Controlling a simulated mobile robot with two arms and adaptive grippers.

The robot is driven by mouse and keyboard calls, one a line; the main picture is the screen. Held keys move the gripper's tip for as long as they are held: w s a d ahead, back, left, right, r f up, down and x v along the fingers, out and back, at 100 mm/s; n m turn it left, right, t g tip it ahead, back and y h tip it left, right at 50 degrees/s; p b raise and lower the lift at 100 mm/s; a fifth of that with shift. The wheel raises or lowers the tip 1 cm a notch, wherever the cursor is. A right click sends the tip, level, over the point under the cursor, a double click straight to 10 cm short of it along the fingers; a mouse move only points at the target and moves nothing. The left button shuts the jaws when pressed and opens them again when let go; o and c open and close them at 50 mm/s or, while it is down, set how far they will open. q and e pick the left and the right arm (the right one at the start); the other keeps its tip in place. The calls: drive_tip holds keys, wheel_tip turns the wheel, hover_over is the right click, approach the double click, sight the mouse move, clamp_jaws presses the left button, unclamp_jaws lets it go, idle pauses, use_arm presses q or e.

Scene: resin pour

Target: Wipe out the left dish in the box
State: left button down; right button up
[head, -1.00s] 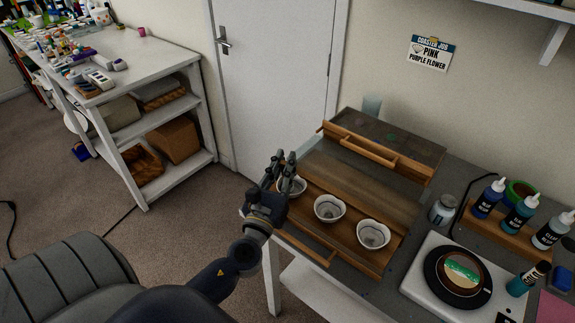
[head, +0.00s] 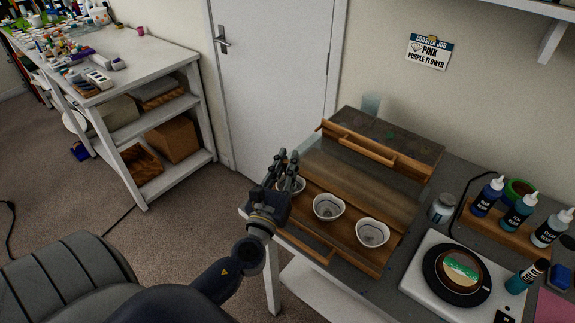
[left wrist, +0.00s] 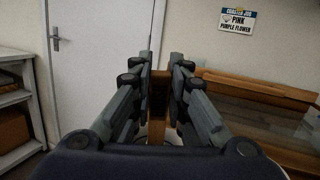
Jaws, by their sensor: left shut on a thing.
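Three white dishes stand in a row in the open wooden box (head: 384,203): the left dish (head: 298,187), the middle dish (head: 328,207) and the right dish (head: 372,233). My left gripper (head: 286,158) is at the left dish and hides much of it. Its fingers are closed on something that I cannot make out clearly. In the left wrist view my left gripper (left wrist: 160,70) has a narrow brown strip between its fingers; I cannot tell whether it is held or lies behind them. My right gripper is not in view.
A lidded jar (head: 442,208) and dye bottles (head: 518,213) stand right of the box. A coaster (head: 461,268) sits on a black disc at front right. A white shelf table (head: 152,58) is at left, and a chair (head: 65,270) is at lower left.

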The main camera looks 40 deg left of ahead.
use_arm(q)
drive_tip(key=shift+s, duration=0.3)
drive_tip(key=shift+r, duration=0.1)
wheel_tip(320, 180, up, 7)
drive_tip(key=p, duration=0.7)
